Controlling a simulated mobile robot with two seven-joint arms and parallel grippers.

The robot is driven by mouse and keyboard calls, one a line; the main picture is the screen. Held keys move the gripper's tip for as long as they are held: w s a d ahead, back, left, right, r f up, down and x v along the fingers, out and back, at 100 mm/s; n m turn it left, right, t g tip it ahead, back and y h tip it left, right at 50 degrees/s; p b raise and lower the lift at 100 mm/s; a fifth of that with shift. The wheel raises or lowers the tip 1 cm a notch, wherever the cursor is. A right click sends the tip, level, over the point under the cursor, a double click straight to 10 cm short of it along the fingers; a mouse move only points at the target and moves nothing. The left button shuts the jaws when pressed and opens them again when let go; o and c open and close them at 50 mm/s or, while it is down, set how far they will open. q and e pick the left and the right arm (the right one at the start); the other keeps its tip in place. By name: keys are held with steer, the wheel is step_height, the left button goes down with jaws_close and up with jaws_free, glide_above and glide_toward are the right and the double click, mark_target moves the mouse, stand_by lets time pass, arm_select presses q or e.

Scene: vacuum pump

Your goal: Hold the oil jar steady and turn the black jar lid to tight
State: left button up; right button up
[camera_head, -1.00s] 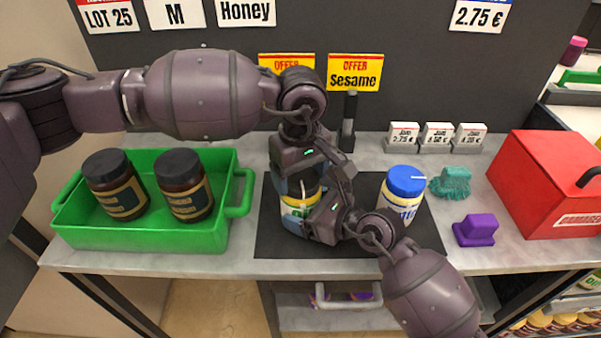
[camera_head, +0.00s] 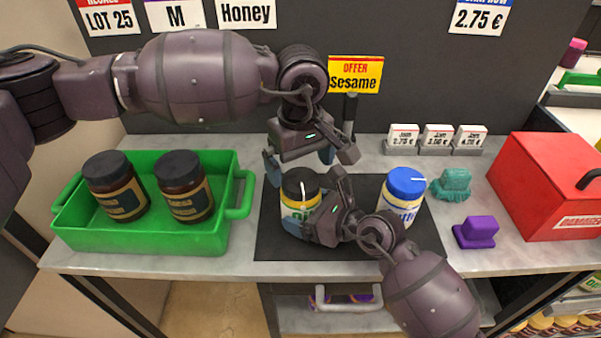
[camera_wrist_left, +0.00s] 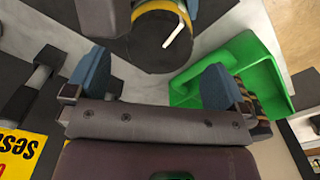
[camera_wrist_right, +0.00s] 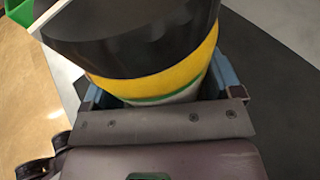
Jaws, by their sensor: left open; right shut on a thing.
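The oil jar (camera_head: 297,213) has a yellow, white and green label and stands on the dark mat (camera_head: 275,240). Its black lid (camera_head: 300,184) is on top and carries a white mark, seen in the left wrist view (camera_wrist_left: 166,42). My right gripper (camera_head: 318,212) is shut on the jar body below the lid; its blue fingers flank the jar in the right wrist view (camera_wrist_right: 160,97). My left gripper (camera_head: 299,163) is open, above and behind the lid, apart from it. Its two blue fingers (camera_wrist_left: 155,82) hold nothing.
A jar with a blue lid (camera_head: 404,184) stands right of the oil jar. A green tray (camera_head: 140,245) with two dark jars is at left.

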mark_target(301, 179)
arm_select(q)
step_height(301, 179, up, 9)
steer(key=shift+f, duration=0.15)
stand_by(0.4)
arm_select(e)
steer(key=o, duration=0.5)
steer(key=shift+o, duration=0.2)
